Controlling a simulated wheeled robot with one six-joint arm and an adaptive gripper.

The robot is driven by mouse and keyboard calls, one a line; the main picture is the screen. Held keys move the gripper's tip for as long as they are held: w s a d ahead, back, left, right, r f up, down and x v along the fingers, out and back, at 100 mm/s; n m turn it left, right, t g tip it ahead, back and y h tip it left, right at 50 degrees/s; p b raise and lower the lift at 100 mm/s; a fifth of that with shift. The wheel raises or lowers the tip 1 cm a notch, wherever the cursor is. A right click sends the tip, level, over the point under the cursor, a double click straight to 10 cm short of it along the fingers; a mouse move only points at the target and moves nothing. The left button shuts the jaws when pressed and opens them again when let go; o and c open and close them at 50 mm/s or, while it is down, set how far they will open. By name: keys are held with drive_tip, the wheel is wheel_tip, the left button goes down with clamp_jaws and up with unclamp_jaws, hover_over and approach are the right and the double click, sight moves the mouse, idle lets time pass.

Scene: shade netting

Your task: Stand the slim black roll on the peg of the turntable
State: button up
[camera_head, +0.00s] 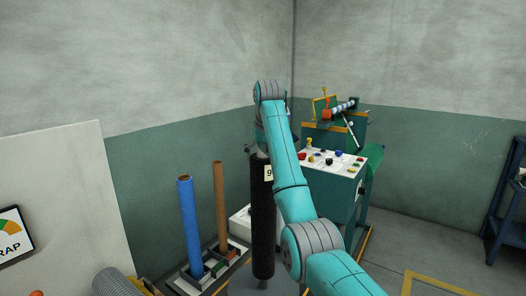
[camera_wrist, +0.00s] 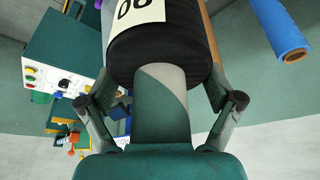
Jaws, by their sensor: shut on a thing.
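The slim black roll (camera_head: 263,225) hangs upright in the head view, with a pale number label near its top. A short narrow stub shows under its lower end; I cannot tell whether this is its core or a peg. My gripper (camera_head: 257,150) is at the top of the roll, partly hidden by my arm. In the wrist view my gripper (camera_wrist: 162,80) has a finger on each side of the black roll (camera_wrist: 160,48) and is shut on it. The turntable and its peg are not clearly made out; the roll and my arm cover that area.
A rack (camera_head: 221,272) at the lower left holds an upright blue roll (camera_head: 189,225) and a brown tube (camera_head: 219,205), close left of the black roll. A control cabinet (camera_head: 335,190) with a machine stands behind at right. A blue shelf (camera_head: 503,205) is far right.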

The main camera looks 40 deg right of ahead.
drive_tip(key=shift+f, duration=3.35)
drive_tip(key=o, duration=1.5)
drive_tip(key=shift+f, duration=0.1)
wheel_tip(320, 180, up, 10)
drive_tip(key=shift+r, duration=0.1)
